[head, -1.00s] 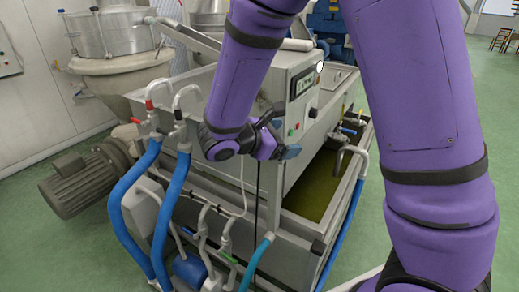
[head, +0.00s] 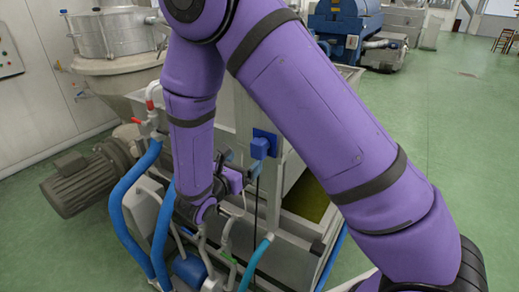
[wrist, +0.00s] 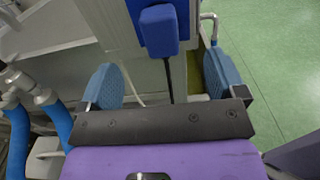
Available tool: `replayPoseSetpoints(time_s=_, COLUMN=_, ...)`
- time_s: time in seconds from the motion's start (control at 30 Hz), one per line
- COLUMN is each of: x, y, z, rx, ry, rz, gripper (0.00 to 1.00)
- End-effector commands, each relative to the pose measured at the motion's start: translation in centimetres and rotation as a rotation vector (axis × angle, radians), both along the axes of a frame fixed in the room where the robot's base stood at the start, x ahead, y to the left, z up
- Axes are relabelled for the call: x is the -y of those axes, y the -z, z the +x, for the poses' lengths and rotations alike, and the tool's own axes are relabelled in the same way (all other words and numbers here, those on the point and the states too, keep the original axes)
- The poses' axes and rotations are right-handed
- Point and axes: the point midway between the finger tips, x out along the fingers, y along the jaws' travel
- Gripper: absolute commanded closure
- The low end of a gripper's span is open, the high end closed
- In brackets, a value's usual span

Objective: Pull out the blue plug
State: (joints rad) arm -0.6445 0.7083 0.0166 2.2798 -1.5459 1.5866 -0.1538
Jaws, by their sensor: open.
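The blue plug (head: 260,147) sits in a blue socket plate (head: 268,136) on the grey machine's end face, with a black cable hanging from it. In the wrist view the plug (wrist: 158,28) is ahead, between the lines of the two fingers and a little left of the middle. My gripper (wrist: 160,85) is open, with blue-grey pads on either side and nothing between them. The cable (wrist: 168,80) hangs in the gap beyond the jaws. In the head view my gripper (head: 240,172) is left of and slightly below the plug, apart from it.
Blue hoses (head: 135,205) and pipe fittings stand left of my gripper. A motor (head: 85,183) lies at the far left. A teal hose (head: 257,262) rises below the plug. Open green floor (head: 455,130) lies to the right.

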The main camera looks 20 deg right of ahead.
Motion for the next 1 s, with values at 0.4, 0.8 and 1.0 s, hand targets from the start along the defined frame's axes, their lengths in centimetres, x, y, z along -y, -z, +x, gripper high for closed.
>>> replayPoseSetpoints(time_s=0.4, x=1.6, y=0.0, z=1.1, rx=0.0, ry=0.004, rz=0.001, gripper=0.11)
replayPoseSetpoints(time_s=0.8, x=5.6, y=0.0, z=4.0, rx=0.0, ry=0.003, rz=0.001, gripper=0.11)
replayPoseSetpoints(time_s=1.0, x=6.9, y=0.0, z=4.9, rx=0.0, ry=0.003, rz=0.001, gripper=0.11)
